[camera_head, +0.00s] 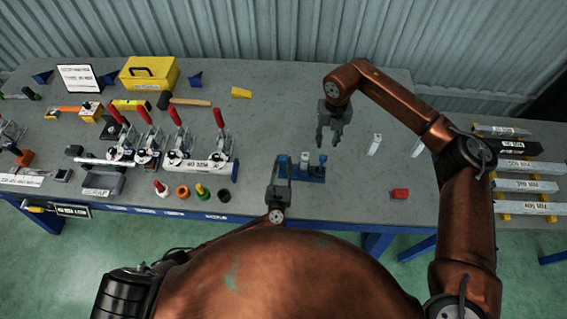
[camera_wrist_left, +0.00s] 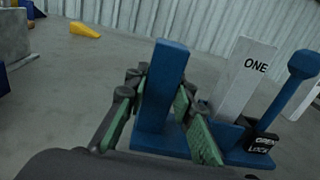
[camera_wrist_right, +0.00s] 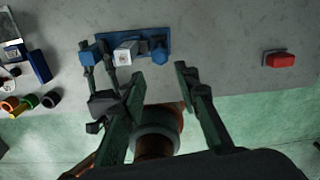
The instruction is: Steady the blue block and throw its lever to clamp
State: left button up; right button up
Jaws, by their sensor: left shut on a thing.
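The blue block (camera_head: 316,179) sits on the grey bench, with a white piece (camera_head: 305,158) standing in its middle. In the left wrist view the white piece (camera_wrist_left: 246,78) reads "ONE". The blue lever (camera_wrist_left: 293,92) with a wider knob stands tilted at the right end, beside a black label (camera_wrist_left: 261,142) that seems to read "GREEN LOCK". My left gripper (camera_head: 282,170) is shut on the block's upright blue post (camera_wrist_left: 164,85) at the left end. My right gripper (camera_head: 329,140) is open and empty, above the bench behind the block; its fingers (camera_wrist_right: 160,75) are apart from the lever (camera_wrist_right: 159,52).
A red block (camera_head: 400,193) lies to the right near the front edge. White upright pieces (camera_head: 374,145) stand behind it. Red-handled toggle clamps (camera_head: 197,160) and several coloured cylinders (camera_head: 181,192) are to the left. The bench between the blue and red blocks is clear.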

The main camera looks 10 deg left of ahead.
jog(key=shift+c, duration=0.6)
jog(key=shift+s+a, duration=0.1)
jog(key=shift+a, duration=0.05)
jog(key=shift+c, duration=0.8)
jog(key=shift+s+a+f, duration=0.15)
jog(key=shift+s+a, duration=0.1)
jog(key=shift+c, duration=0.7)
jog(key=s+a+m+h, duration=0.1)
jog(key=s+a+m, duration=0.1)
jog(key=s+a+f+m+t+h, duration=0.1)
jog(key=s+a+m, duration=0.1)
jog(key=shift+s+a+f+h, duration=0.1)
jog(key=shift+s+a+h, duration=0.1)
jog(key=shift+a+h, duration=0.15)
grip_shut()
jog(key=s+a+m+t+h, duration=0.2)
jog(key=s+a+m+t, duration=0.2)
jog(key=s+m+t, duration=0.1)
jog(key=shift+s+a+f+m, duration=0.3)
jog(key=shift+s+m, duration=0.2)
jog(key=shift+m, duration=0.8)
jog(key=shift+h, duration=0.25)
